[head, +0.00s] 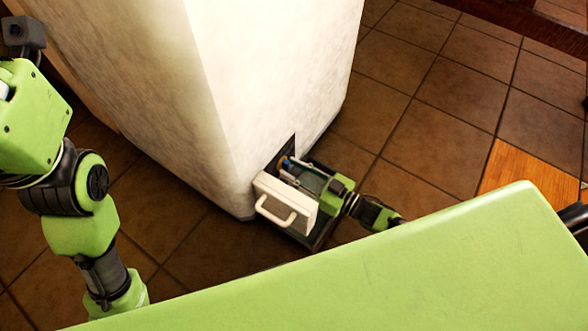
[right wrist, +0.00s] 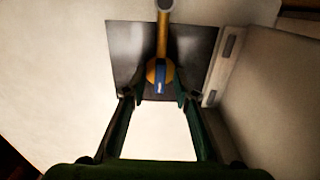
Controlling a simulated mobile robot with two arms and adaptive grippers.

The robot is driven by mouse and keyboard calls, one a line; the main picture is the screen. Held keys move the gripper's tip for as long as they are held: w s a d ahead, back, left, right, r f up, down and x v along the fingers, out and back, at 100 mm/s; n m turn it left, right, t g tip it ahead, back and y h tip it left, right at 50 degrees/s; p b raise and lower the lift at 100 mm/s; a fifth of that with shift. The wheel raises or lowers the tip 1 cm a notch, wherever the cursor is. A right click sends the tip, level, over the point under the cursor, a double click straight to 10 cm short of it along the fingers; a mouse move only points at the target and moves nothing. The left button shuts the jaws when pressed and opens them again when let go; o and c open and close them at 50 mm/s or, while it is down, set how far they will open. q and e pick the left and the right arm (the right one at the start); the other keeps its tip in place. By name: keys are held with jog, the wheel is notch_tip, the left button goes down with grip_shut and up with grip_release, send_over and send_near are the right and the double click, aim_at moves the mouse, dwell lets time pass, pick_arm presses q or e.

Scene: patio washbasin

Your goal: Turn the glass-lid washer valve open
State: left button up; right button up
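The valve shows in the right wrist view as a round yellow-brass body with a narrow blue handle (right wrist: 160,77), under a pipe (right wrist: 163,25) in a dark recess (right wrist: 126,42). In the head view, a small blue spot of the valve (head: 284,163) shows in the low opening of the white pillar. My right gripper (right wrist: 162,92) is at the opening, with its fingers apart on either side of the blue handle. A gap seems to show between fingers and handle; contact is unclear. My left arm comes down the left side, and its gripper is out of view.
A white door with a handle (head: 277,209) stands open beside my right gripper; its inner side (right wrist: 272,88) fills the right of the wrist view. The white pillar (head: 245,80) rises behind. Brown floor tiles (head: 420,110) are clear at the right.

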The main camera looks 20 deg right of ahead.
jog(key=v, duration=1.2)
dwell(0.3)
